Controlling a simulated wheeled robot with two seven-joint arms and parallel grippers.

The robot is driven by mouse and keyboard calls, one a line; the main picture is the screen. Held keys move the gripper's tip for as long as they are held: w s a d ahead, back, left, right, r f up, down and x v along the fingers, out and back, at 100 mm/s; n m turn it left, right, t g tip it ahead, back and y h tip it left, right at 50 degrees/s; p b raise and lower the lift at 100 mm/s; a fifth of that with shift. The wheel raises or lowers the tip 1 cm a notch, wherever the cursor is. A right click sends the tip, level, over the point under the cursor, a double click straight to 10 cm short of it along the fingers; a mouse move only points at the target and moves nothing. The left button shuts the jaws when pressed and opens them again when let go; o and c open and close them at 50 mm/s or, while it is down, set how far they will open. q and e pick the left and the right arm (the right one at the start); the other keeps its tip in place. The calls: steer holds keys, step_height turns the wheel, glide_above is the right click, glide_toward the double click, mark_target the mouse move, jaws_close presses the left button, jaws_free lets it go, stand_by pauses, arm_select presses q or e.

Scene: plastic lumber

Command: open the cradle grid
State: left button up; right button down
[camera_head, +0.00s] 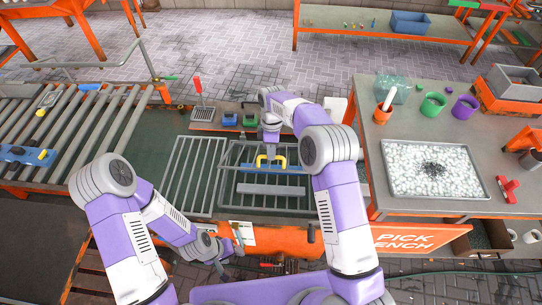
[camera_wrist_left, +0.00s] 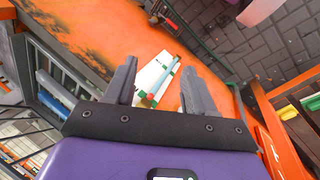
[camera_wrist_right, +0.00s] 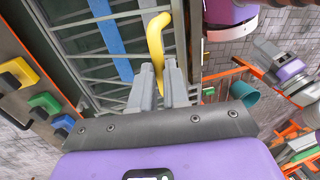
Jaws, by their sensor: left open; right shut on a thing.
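The cradle grid (camera_head: 233,160) is a grey barred frame in the bench at the middle of the head view, with a yellow handle (camera_head: 282,158). Its bars lie over a blue board (camera_head: 262,169) and a grey board (camera_head: 270,190). I cannot tell whether the grid is slightly raised. My right gripper (camera_head: 270,150) is shut on the yellow handle, which also shows between its fingers in the right wrist view (camera_wrist_right: 155,40). My left gripper (camera_wrist_left: 158,88) is open and empty near the orange front of the bench, above a white label (camera_wrist_left: 154,76).
A second barred panel (camera_head: 190,172) adjoins on the left. A roller conveyor (camera_head: 85,130) is further left. Green and blue blocks (camera_head: 230,118) and a red-handled tool (camera_head: 198,86) stand behind. A pick bench (camera_head: 420,130) with a tray of white pellets (camera_head: 400,175) is at right.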

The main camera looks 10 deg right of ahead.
arm_select(q)
steer(key=shift+w+r, duration=0.2)
steer(key=shift+c, duration=0.2)
